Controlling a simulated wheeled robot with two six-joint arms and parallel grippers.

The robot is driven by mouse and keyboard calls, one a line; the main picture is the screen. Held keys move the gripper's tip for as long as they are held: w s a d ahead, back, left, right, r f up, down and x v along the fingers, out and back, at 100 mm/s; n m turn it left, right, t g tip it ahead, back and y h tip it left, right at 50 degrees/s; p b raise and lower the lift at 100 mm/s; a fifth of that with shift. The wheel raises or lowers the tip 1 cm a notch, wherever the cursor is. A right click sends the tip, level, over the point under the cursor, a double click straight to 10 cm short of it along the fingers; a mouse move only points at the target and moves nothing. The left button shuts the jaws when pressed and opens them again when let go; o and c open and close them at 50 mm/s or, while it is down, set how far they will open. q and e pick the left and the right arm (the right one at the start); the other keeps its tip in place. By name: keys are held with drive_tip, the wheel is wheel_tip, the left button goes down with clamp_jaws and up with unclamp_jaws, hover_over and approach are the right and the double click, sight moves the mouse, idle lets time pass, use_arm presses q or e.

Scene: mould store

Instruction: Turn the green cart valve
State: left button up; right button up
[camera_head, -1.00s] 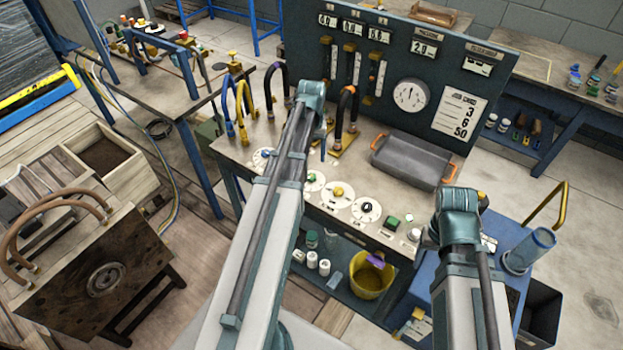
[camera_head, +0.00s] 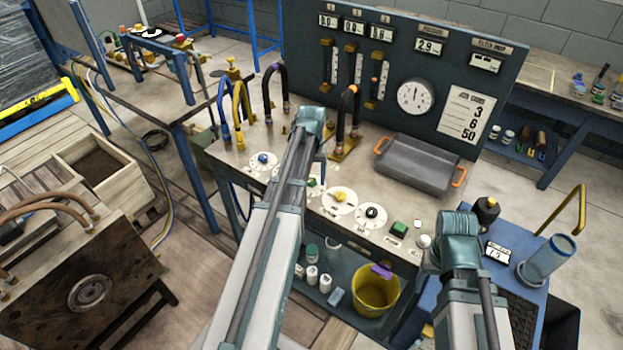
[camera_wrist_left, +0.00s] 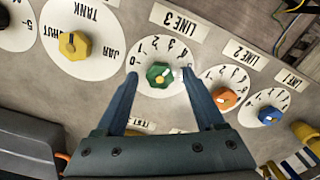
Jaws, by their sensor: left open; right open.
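The green valve knob (camera_wrist_left: 159,75) sits on a white numbered dial (camera_wrist_left: 152,50) beside a LINE 3 label in the left wrist view. My left gripper (camera_wrist_left: 160,78) is open, its two fingers on either side of the green knob with gaps showing. I cannot tell how far the fingertips are above the panel. In the head view the green knob (camera_head: 312,185) shows partly, right beside my left arm, which hides my left gripper there. My right arm is over the right end of the cart; its gripper is not seen.
An orange knob (camera_wrist_left: 224,98) and a blue knob (camera_wrist_left: 270,115) are on one side of the green one, a yellow knob (camera_wrist_left: 74,45) on the other. Curved hoses (camera_head: 350,115), a grey tray (camera_head: 418,164) and a green button (camera_head: 399,228) are also on the cart.

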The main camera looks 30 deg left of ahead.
sight(312, 180)
use_arm(q)
clamp_jaws()
drive_tip(key=shift+m, duration=0.7)
unclamp_jaws()
wheel_tip(312, 180, up, 14)
drive_tip(key=p, duration=1.4)
drive_tip(key=shift+f, duration=0.15)
